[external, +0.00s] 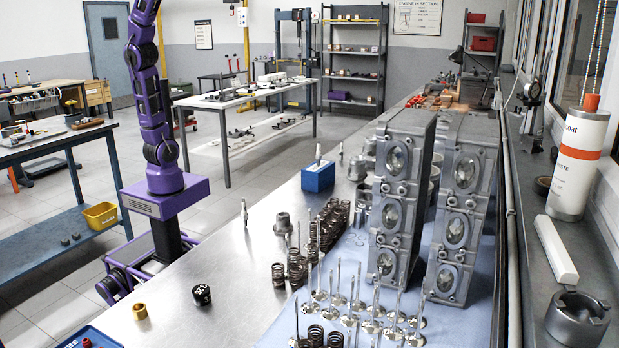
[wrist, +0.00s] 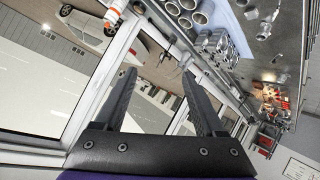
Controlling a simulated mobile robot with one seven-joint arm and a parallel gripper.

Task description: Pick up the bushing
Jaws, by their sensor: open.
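A short brass-coloured cylinder with a hole in its top (external: 139,311), which looks like the bushing, sits on the near left part of the steel bench (external: 235,275). My gripper (wrist: 160,74) shows in the wrist view with its two dark fingers wide apart and nothing between them. It points toward the windows, with the bench seen tilted at the upper right. In the external view my purple arm rises out of the top of the picture, so the gripper is out of sight there. The bushing does not show in the wrist view.
A black round knob-like piece (external: 201,295) stands right of the bushing, and a blue tray (external: 92,339) lies at the near left corner. Upright valves (external: 376,312), springs (external: 293,268) and two tall grey cylinder heads (external: 401,190) crowd the right. Bare steel surrounds the bushing.

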